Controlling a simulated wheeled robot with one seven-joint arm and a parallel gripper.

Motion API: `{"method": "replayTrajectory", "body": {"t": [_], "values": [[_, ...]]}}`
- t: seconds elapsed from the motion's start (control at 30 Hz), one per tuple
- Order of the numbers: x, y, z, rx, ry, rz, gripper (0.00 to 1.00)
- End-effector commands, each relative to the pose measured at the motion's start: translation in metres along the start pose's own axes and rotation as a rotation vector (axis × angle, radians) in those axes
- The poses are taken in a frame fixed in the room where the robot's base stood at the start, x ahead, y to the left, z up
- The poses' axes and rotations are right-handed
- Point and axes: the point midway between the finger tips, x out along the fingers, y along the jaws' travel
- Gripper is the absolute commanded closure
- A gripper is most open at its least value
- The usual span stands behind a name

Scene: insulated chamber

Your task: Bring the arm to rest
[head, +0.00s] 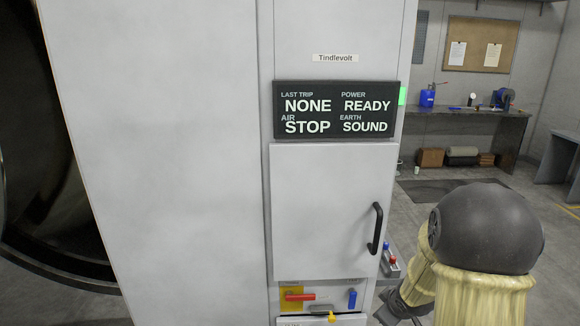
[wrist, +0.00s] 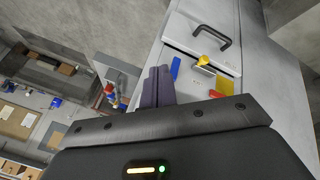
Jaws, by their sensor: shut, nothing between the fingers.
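My gripper (wrist: 157,84) shows in the wrist view as two dark purple-grey fingers pressed together, with nothing between them. It is apart from the front of the tall pale cabinet (head: 160,140), whose controls appear beyond the fingertips. In the head view my arm is at the lower right, bent at a dark rounded joint with cream-covered links. Its lower end passes beside the cabinet's right edge, and the fingertips cannot be made out there.
The cabinet door (head: 325,210) is shut, with a black handle (head: 375,228). Below are a red lever (head: 300,297), a blue lever (head: 352,299) and a yellow knob (head: 331,317). A small button box (head: 390,262) juts from the cabinet's side. A workbench (head: 465,125) stands behind; open floor lies between.

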Motion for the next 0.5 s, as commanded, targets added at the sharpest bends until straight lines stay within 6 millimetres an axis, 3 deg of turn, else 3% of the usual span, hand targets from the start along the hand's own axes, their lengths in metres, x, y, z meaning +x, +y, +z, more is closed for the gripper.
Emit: {"method": "replayTrajectory", "body": {"t": [0.03,0.17,0.3,0.4,0.5], "values": [[-0.025,-0.007,-0.004,0.068,-0.025,0.002,1.00],[-0.074,-0.037,0.000,0.264,-0.108,-0.020,1.00],[-0.125,-0.080,0.008,0.464,-0.198,-0.079,1.00],[-0.151,-0.108,0.015,0.574,-0.252,-0.126,1.00],[-0.165,-0.125,0.019,0.635,-0.284,-0.157,1.00]]}}
